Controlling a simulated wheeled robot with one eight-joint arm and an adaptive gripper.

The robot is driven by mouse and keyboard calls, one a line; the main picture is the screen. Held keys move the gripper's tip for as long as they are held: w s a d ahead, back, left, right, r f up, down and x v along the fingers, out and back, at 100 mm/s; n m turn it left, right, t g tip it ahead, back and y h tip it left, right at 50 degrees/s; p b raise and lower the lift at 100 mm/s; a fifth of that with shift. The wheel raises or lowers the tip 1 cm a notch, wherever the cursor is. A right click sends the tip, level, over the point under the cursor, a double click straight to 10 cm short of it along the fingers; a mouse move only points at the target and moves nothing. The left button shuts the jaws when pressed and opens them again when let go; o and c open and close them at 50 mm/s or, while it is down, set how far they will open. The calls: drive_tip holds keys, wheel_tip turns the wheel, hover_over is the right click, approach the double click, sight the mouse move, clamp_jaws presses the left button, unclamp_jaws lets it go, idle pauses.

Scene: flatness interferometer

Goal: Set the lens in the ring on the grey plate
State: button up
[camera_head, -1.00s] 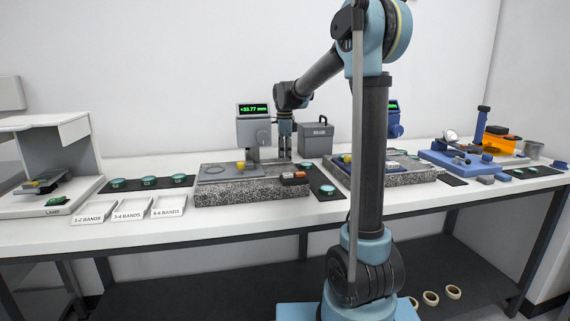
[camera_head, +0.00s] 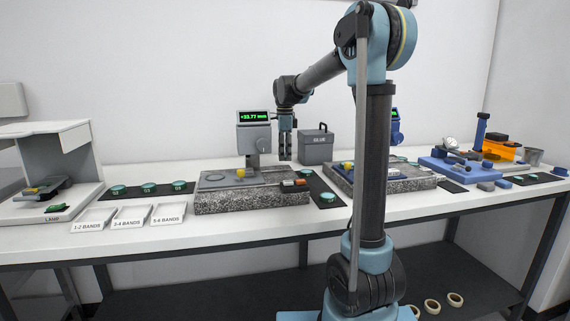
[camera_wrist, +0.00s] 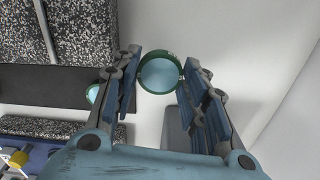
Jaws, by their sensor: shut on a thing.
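My gripper (camera_head: 287,155) hangs above the bench, behind and right of the grey gauge stand in the head view. In the wrist view my gripper (camera_wrist: 160,82) is shut on a round pale-blue lens (camera_wrist: 160,74) with a dark green rim, held at the fingertips. The lens cannot be made out in the head view. The ring (camera_head: 217,179) lies flat on the left part of the grey plate (camera_head: 208,187), on a speckled granite block. The ring looks empty and is left of my gripper. It is not in the wrist view.
A black mat (camera_head: 315,185) with another lens (camera_head: 327,198) lies right of the granite block. A grey lidded box (camera_head: 316,146) stands behind it. The grey gauge (camera_head: 254,137) rises over the plate. Three lenses lie on a mat at left, behind labelled trays (camera_head: 132,215).

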wheel_tip(320, 180, up, 6)
drive_tip(key=shift+f, duration=0.1)
drive_tip(key=shift+f, duration=5)
drive_tip(key=o, duration=0.9)
